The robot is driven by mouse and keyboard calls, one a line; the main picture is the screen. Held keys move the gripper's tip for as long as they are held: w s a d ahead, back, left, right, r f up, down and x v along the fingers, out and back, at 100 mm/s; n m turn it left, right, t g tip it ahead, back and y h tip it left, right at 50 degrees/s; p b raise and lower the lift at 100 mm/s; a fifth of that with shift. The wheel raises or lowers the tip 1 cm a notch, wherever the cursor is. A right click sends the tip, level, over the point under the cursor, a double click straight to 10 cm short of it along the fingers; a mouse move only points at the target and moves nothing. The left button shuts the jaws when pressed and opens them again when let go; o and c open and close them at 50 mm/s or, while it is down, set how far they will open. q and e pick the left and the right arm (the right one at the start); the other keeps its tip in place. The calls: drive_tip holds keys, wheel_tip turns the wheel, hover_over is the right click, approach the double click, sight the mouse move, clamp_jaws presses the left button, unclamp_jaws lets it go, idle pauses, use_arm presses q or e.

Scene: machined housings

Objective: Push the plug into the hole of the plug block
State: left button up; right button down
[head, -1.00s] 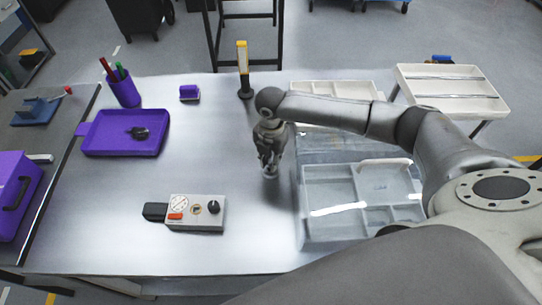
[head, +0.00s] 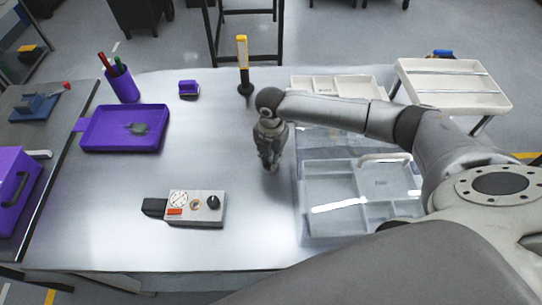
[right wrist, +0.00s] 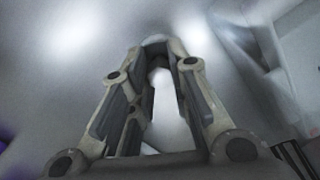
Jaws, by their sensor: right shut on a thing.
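My right gripper (head: 269,163) points down at the table, left of the clear tray. It is shut on a small pale piece, which I take for the plug (right wrist: 157,60); the fingers hide most of it. In the right wrist view, the gripper (right wrist: 156,45) has its fingertips close together around it. A grey box (head: 183,221), which I take for the plug block, lies at the front of the table, left of the gripper and apart from it. Its top has a small round opening, a red part and a black knob. My left gripper is not in view.
A clear divided tray (head: 304,215) stands right of the gripper, under my right arm. A purple tray (head: 92,142), a purple pen cup (head: 124,88) and a yellow-topped upright tool (head: 243,66) stand further back. The table between gripper and box is clear.

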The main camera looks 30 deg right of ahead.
drive_tip(key=shift+f, duration=0.25)
drive_tip(key=c, duration=1.3)
unclamp_jaws()
drive_tip(key=shift+r, duration=0.1)
wheel_tip(320, 180, up, 12)
drive_tip(key=shift+f, duration=0.1)
